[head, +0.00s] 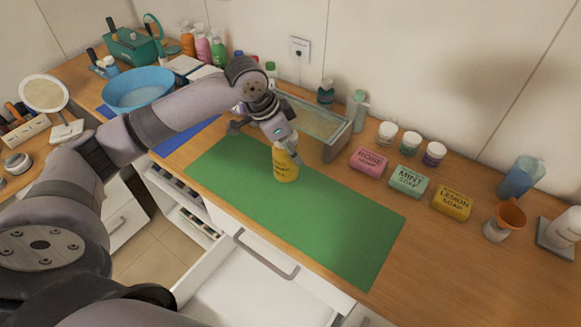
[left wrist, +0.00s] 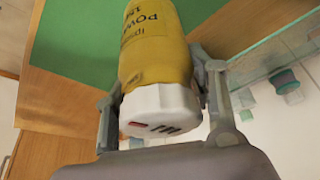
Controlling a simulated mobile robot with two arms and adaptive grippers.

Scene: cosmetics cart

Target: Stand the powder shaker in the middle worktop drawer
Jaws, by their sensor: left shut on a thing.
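The powder shaker (head: 285,167) is a yellow bottle with dark lettering, upright on or just above the green mat (head: 335,225). In the left wrist view the shaker (left wrist: 155,55) shows its yellow body and white slotted cap (left wrist: 160,113) between the fingers. My left gripper (head: 283,143) is shut on the shaker near its top; its fingers also show in the left wrist view (left wrist: 160,100). An open white drawer (head: 250,290) is below the worktop's front edge, its visible inside empty. Whether the shaker's base touches the mat is unclear. My right gripper is not in view.
Pink, mint and yellow soap boxes (head: 408,181) stand right of the mat. A glass-sided tray (head: 318,122) is behind the shaker. A blue basin (head: 138,90) is at the left. The mat's right half is clear.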

